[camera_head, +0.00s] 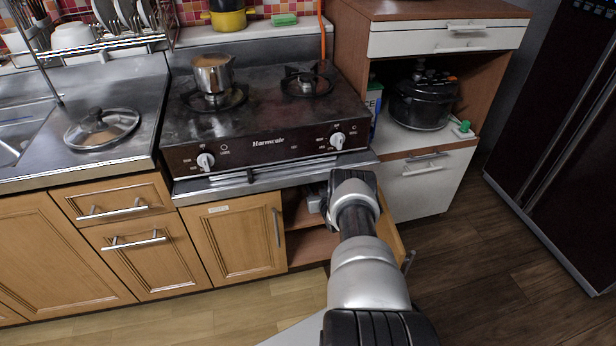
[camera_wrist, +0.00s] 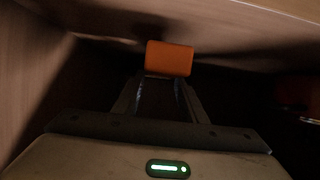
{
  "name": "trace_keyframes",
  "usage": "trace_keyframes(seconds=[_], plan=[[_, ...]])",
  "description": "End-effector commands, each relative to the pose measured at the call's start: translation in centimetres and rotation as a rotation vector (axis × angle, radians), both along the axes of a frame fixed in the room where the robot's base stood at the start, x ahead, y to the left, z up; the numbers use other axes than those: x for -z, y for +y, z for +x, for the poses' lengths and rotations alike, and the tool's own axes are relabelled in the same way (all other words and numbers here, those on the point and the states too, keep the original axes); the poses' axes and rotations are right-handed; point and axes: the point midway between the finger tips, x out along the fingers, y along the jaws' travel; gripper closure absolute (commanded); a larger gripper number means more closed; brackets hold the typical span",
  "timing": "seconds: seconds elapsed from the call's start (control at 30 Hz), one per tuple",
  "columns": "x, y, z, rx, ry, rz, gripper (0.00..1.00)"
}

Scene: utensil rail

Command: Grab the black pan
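No black pan shows clearly in either view. In the wrist view an orange block-like piece (camera_wrist: 170,58), possibly the end of a handle, is right at or just beyond my fingertips. What it is joined to is lost in the dark behind it. My gripper (camera_wrist: 163,84) has its two fingers spread apart, one on each side below the orange piece. I cannot tell whether they touch it. In the head view my arm reaches into the open cabinet (camera_head: 305,243) under the stove. The gripper (camera_head: 314,201) is mostly hidden there.
The open cabinet door (camera_head: 391,228) stands right of my arm. The stove (camera_head: 262,115) is above, with a metal pot (camera_head: 212,74) on its left burner. A black cooker (camera_head: 423,100) sits in the right-hand unit. In the wrist view, a dark reddish object (camera_wrist: 298,112) lies at the right.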

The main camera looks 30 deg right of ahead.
Motion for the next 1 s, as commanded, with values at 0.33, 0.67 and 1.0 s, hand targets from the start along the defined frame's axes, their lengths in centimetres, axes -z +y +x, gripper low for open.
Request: trace_keyframes(seconds=[0.33, 0.67, 1.0], plan=[[1.5, -1.1, 3.2, 0.001, -0.001, -0.001, 0.62], [1.4, -1.1, 3.2, 0.001, 0.000, 0.000, 0.87], [1.2, -1.2, 3.3, 0.001, -0.005, -0.002, 1.00]])
